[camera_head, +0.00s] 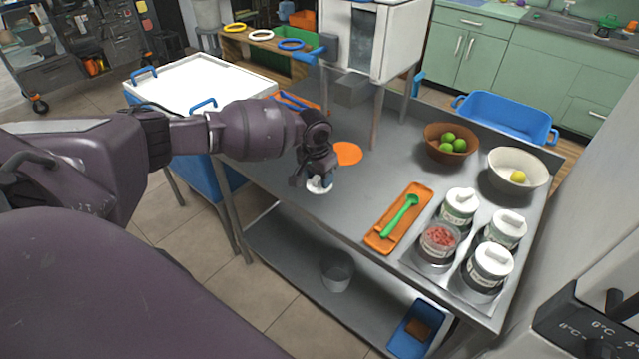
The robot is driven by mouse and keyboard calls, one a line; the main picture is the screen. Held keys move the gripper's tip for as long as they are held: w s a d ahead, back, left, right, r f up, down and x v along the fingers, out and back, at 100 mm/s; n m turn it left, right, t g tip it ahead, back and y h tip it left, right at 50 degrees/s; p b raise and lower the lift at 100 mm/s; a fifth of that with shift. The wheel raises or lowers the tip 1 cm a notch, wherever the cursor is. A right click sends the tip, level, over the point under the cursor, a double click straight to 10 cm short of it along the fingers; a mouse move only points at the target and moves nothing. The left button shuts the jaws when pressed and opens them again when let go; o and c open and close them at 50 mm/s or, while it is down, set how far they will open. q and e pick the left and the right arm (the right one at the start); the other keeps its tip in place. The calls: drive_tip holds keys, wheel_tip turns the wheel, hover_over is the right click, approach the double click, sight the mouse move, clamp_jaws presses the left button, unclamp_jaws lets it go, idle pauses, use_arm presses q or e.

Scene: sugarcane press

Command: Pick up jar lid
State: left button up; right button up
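A white jar lid (319,188) shows at the front left edge of the steel table. My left gripper (318,180) points down right over it and covers part of it. I cannot tell whether its fingers are apart or closed on the lid, or whether the lid touches the table. An open jar with red contents (439,241) stands at the table's front right. Several jars with white lids, such as one at the front (489,266), stand around it. My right gripper is out of view.
An orange tray (385,238) with a green spoon (400,214) lies right of my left gripper. An orange disc (347,153) lies behind the gripper, near the white press (390,40). A brown bowl of limes (433,143) and a white bowl (508,180) stand at the right.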

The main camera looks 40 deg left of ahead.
use_arm(q)
drive_tip(key=c, duration=0.7)
clamp_jaws()
drive_tip(key=shift+r, duration=0.1)
